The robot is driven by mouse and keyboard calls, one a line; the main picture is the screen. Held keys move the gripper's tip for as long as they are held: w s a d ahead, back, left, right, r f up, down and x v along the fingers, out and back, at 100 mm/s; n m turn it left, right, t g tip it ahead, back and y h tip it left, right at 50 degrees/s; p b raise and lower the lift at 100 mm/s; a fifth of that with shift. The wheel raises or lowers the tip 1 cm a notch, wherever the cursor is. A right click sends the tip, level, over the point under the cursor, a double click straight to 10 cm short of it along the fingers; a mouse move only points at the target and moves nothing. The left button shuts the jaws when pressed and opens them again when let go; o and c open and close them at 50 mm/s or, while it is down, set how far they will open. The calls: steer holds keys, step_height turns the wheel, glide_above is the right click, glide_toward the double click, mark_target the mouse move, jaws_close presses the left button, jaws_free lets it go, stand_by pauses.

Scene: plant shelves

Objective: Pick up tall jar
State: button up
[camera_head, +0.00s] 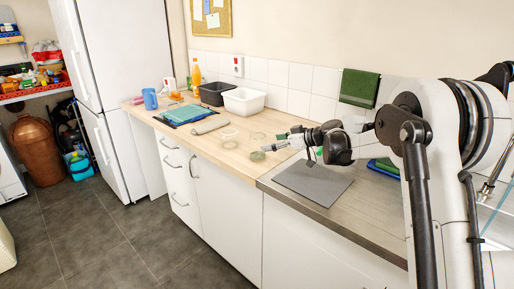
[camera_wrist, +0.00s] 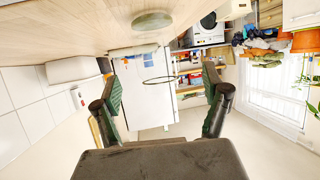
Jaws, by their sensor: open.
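The tall jar (camera_head: 257,156) looks like a clear glass vessel on the wooden counter; only its greenish base and thin rim show well. In the wrist view, which is upside down, its base disc (camera_wrist: 152,20) is at the top and a thin dark ring, seemingly its rim, lies between the fingers. My gripper (camera_head: 273,142) is just right of the jar in the head view, held low over the counter. In the wrist view my gripper (camera_wrist: 162,72) has its fingers wide apart. I cannot tell whether the jar is fully between them.
Another faint clear round vessel (camera_head: 229,132) stands to the left. Farther left are a grey rolled item (camera_head: 210,125), a white bin (camera_head: 244,101), a dark bin (camera_head: 214,93) and a blue mug (camera_head: 150,99). A grey mat (camera_head: 313,182) lies in front of my arm. The tiled wall is behind.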

mark_target(258, 144)
steer(key=x, duration=0.8)
steer(key=shift+w, duration=0.2)
steer(key=shift+d, duration=0.1)
steer(key=c, duration=1.4)
steer(key=shift+c, duration=0.2)
steer(key=shift+r, duration=0.15)
